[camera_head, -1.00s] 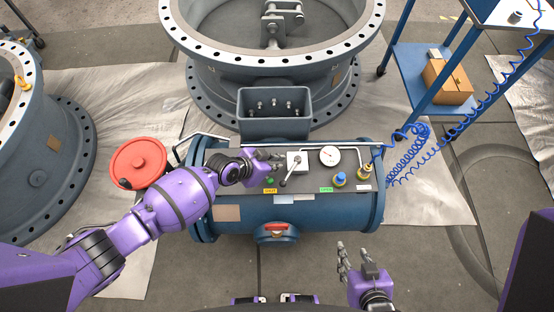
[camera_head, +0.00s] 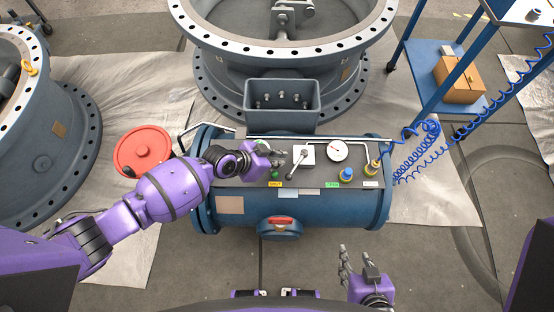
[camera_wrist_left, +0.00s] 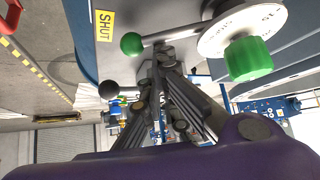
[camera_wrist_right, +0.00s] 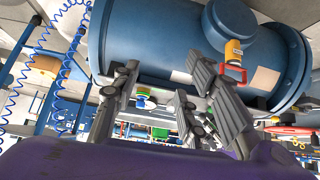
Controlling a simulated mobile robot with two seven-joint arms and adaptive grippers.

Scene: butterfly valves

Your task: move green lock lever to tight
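The green ball knob (camera_wrist_left: 131,44) of a small lever is beside the yellow SHUT label (camera_wrist_left: 104,24) in the left wrist view. In the head view the green knob (camera_head: 275,174) shows just below my left gripper (camera_head: 280,154). The lever's rod runs from the knob to a white disc with upside-down lettering (camera_wrist_left: 214,36), which carries a green cylindrical knob (camera_wrist_left: 248,58). My left gripper (camera_wrist_left: 164,68) has its fingertips close together at the rod; contact is unclear. My right gripper (camera_wrist_right: 158,72) is open and empty, low in front of the blue vessel.
The blue vessel (camera_head: 236,222) has a panel with a white block and grey lever (camera_head: 298,160), a gauge (camera_head: 337,151), and blue and yellow fittings. A red handwheel (camera_head: 143,152) stands at left. A blue cart (camera_head: 422,62) with a coiled hose is at right.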

